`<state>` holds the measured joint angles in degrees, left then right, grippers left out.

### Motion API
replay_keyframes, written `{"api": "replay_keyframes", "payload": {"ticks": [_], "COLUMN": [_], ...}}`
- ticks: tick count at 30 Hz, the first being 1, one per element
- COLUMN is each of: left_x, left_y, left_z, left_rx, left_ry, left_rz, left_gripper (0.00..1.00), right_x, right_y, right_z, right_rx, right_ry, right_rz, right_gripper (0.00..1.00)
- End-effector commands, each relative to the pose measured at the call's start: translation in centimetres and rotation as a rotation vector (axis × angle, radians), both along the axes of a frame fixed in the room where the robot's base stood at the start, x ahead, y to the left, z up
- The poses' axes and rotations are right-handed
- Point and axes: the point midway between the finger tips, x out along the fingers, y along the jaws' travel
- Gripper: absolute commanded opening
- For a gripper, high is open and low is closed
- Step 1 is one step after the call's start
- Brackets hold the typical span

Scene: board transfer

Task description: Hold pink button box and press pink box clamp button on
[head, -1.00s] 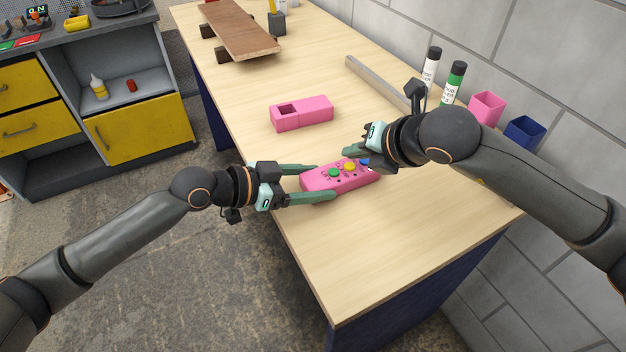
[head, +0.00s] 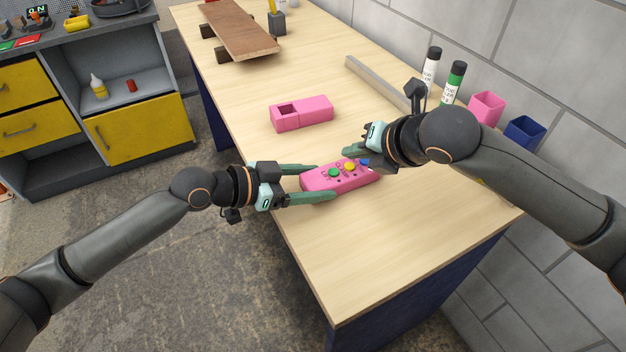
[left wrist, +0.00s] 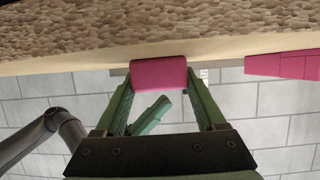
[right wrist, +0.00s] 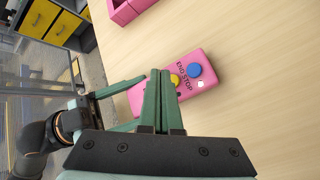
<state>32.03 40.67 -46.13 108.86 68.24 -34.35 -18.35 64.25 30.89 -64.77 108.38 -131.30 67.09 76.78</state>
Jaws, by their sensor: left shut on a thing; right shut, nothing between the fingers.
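The pink button box (head: 340,181) lies on the table near its left edge, with green, yellow and blue buttons on top. My left gripper (head: 318,182) is shut on the near end of this box, a finger on each side; the left wrist view shows the box end (left wrist: 159,72) between the fingers. My right gripper (head: 352,151) is shut and empty above the box. In the right wrist view its closed fingertips (right wrist: 160,74) overlap the box (right wrist: 199,82) beside the yellow button; whether they touch it I cannot tell. The pink box clamp (head: 301,113) stands farther back on the table.
A wooden board on blocks (head: 240,30) lies at the far end. A grey bar (head: 378,82), two bottles, a pink cup (head: 486,108) and a blue cup (head: 524,133) line the wall side. The table front (head: 380,260) is clear.

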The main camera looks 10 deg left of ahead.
Motion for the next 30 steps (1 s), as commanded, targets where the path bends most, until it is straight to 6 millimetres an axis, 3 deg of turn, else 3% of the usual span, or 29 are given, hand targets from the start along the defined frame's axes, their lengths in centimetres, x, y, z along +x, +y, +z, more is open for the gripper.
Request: {"api": "replay_keyframes", "payload": {"ticks": [30], "left_x": [0.01], "left_y": [0.00], "left_z": [0.02], "left_rx": [0.000], "left_ry": [0.000], "left_rz": [0.000], "left_gripper": [0.04], "right_x": [-0.01], "right_y": [0.01], "right_z": [-0.97], "right_rx": [0.000], "right_ry": [0.000], "right_rz": [0.000], "right_gripper": [0.00]}}
